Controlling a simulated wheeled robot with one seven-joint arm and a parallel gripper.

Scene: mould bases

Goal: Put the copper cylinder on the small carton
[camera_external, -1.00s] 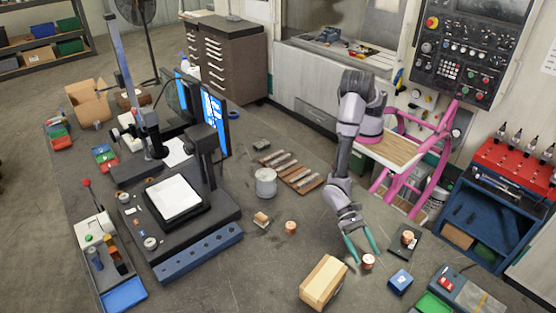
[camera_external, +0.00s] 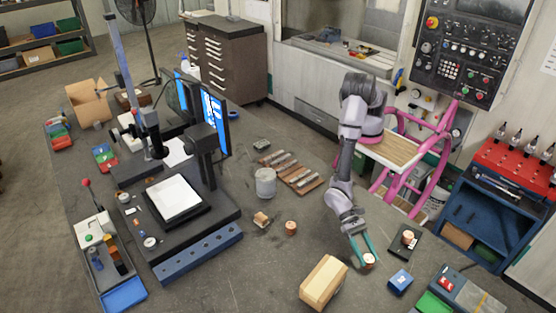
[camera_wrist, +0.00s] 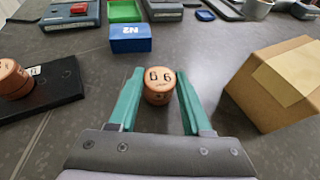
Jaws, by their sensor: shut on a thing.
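The copper cylinder (camera_external: 369,261) stands on the dark table between my fingertips, with dark marks on its top in the wrist view (camera_wrist: 158,80). My gripper (camera_external: 366,257) points down with its green fingers on either side of the cylinder, shut on it; the fingers also show in the wrist view (camera_wrist: 157,92). The small carton (camera_external: 318,289) is a closed tan box on the table, left of the gripper in the external view. In the wrist view the carton (camera_wrist: 262,90) is at the right, apart from the fingers.
A blue block (camera_external: 400,281) lies close right of the gripper. Another copper cylinder (camera_external: 407,237) sits on a dark plate (camera_external: 399,251); a third (camera_external: 291,228) stands further left. A grey can (camera_external: 265,183) is further back. The table between gripper and carton is clear.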

